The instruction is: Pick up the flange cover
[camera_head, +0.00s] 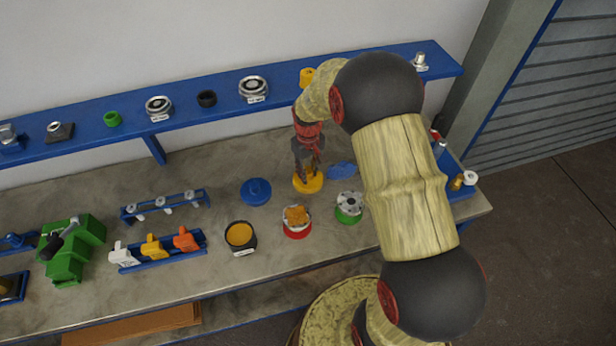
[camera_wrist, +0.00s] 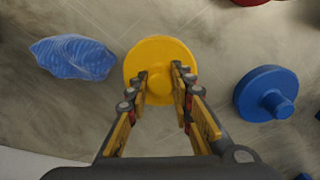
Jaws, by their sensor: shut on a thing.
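The yellow flange cover (camera_head: 308,184) is a round disc with a small raised knob in its middle. My gripper (camera_head: 306,170) points down over it, with the fingers shut on the knob. In the wrist view the yellow cover (camera_wrist: 160,50) lies between the fingertips of my gripper (camera_wrist: 161,80), which hide the sides of the knob. The cover is at or very near the bench top; I cannot tell if it touches. A similar blue cover (camera_head: 256,191) lies to its left in the head view and also shows in the wrist view (camera_wrist: 267,94).
A crumpled blue object (camera_head: 342,170) lies close beside the yellow cover. Flanged vessels with a green base (camera_head: 349,207), red base (camera_head: 297,222) and black body (camera_head: 241,238) stand in front on the bench. A blue shelf (camera_head: 215,109) with several parts runs behind.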

